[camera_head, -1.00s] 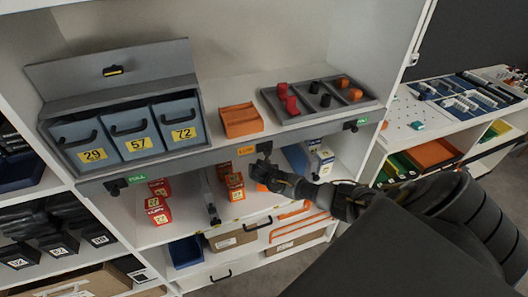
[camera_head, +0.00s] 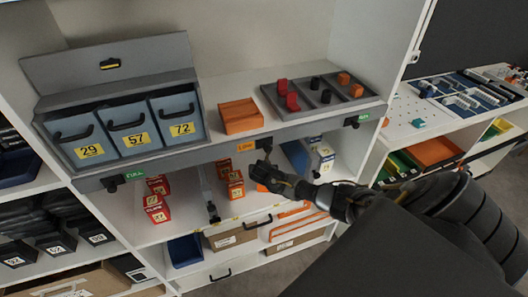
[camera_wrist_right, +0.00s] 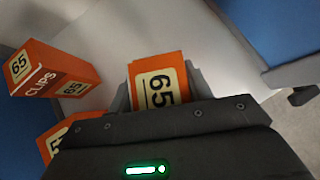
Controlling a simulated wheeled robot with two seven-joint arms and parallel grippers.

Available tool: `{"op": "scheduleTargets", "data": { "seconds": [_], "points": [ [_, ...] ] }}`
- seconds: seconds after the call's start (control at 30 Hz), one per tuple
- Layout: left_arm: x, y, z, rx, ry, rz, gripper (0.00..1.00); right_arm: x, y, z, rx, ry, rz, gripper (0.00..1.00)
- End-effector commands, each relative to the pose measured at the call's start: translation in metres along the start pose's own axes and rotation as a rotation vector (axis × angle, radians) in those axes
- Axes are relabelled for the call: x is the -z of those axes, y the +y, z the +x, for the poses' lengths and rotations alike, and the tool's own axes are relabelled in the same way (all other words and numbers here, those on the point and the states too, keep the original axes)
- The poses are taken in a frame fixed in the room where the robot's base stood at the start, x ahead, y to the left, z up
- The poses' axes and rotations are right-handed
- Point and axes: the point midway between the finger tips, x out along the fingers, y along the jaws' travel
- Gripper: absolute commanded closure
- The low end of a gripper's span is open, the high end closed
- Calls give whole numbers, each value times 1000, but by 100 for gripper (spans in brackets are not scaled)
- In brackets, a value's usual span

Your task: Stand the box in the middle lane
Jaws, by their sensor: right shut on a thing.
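My right gripper (camera_wrist_right: 160,95) is shut on an orange box (camera_wrist_right: 158,82) with a cream label reading 65. In the head view the right gripper (camera_head: 266,168) reaches into the lower shelf bay, just under the front rail; the held box is mostly hidden there. Two more orange boxes (camera_head: 235,183) stand just left of it. In the wrist view, one orange CLIPS box (camera_wrist_right: 55,78) marked 65 is at the left, and another orange box (camera_wrist_right: 54,130) is partly hidden by the gripper. My left gripper is not in view.
Red boxes (camera_head: 156,205) stand left of a grey divider (camera_head: 208,190). White-and-blue boxes (camera_head: 321,160) stand at the right beside a blue panel (camera_head: 296,157). The grey rail (camera_head: 222,150) runs above the opening. Pale shelf floor shows beyond the held box.

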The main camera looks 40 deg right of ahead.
Motion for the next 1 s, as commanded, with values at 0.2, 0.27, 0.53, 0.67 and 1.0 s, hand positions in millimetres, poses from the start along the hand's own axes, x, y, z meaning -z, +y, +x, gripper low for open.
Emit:
{"op": "scheduleTargets", "data": {
  "seconds": [0.2,0.27,0.53,0.67,1.0],
  "points": [
    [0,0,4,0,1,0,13,3,0,4,0,-1,1,79],
    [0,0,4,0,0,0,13,4,0,5,0,-1,1,79],
    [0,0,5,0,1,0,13,5,0,5,0,-1,1,31],
    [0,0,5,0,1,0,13,5,0,5,0,-1,1,25],
    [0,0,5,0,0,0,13,5,0,-4,-1,-2,-1,25]
  ]
}}
